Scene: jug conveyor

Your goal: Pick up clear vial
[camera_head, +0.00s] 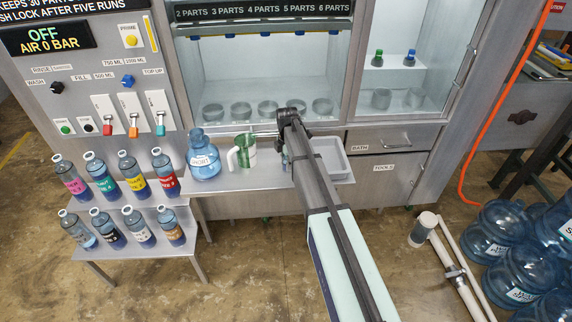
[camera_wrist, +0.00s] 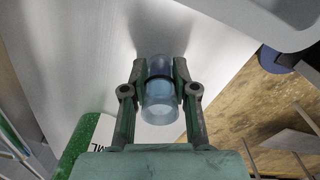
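The clear vial (camera_wrist: 160,102) is a small, blue-tinted see-through cylinder in the wrist view. It sits between the two fingers of my gripper (camera_wrist: 160,72), and the fingertips press close against both its sides. The grey bench shelf (camera_wrist: 75,50) lies behind it, with shadows near the vial. I cannot tell whether the vial touches the shelf. In the head view my gripper (camera_head: 288,154) is over the shelf between a green-marked measuring jug and a grey tray. My arm hides most of the vial there.
The measuring jug (camera_head: 243,152) stands left of my gripper, with a blue round jug (camera_head: 203,155) beyond it. The grey tray (camera_head: 338,160) is close on the right. Several labelled bottles stand farther left. Large water bottles (camera_head: 500,232) lie on the floor at right.

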